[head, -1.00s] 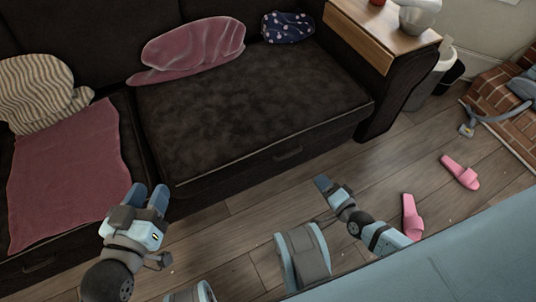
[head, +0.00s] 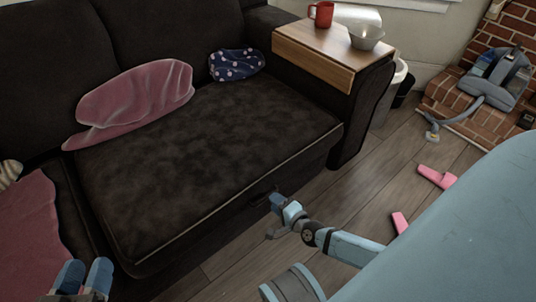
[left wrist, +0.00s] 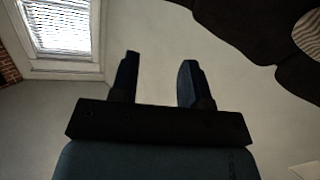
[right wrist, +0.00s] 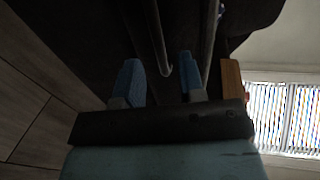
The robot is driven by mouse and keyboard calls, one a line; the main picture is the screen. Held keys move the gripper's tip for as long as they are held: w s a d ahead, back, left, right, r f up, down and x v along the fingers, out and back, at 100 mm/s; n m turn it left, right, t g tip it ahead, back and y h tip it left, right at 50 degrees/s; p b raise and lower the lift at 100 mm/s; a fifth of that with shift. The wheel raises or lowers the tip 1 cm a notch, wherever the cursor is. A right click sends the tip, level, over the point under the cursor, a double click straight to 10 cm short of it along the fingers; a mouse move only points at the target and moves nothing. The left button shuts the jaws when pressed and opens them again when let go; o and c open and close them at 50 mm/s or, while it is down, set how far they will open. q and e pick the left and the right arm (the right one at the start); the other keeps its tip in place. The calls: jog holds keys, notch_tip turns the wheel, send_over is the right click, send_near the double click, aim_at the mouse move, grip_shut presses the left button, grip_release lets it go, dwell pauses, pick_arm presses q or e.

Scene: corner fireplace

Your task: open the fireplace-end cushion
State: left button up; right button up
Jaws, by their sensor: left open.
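The fireplace-end cushion (head: 210,150) is the dark brown right-hand seat of the sofa. It lies flat and closed, with light piping along its front edge. A dark handle sits low on the sofa front; my right gripper (head: 281,207) is right beside it and partly hides it. In the right wrist view my right gripper (right wrist: 161,80) has its fingers apart, with a thin bar showing between them; I cannot tell whether they touch it. My left gripper (head: 85,274) is open and empty at the bottom left, also seen in the left wrist view (left wrist: 157,80).
A pink blanket (head: 135,98) and a dotted blue pillow (head: 236,64) lie on the fireplace-end seat. A wooden armrest tray (head: 320,48) holds a red mug (head: 321,14) and a bowl (head: 366,37). Pink slippers (head: 437,176) lie on the floor. A vacuum (head: 497,78) stands by the brick hearth.

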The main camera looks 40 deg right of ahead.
aim_at(268, 195)
jog(key=shift+b+x, duration=0.5)
jog(key=shift+x, duration=1.75)
jog(key=shift+c, duration=0.2)
grip_shut()
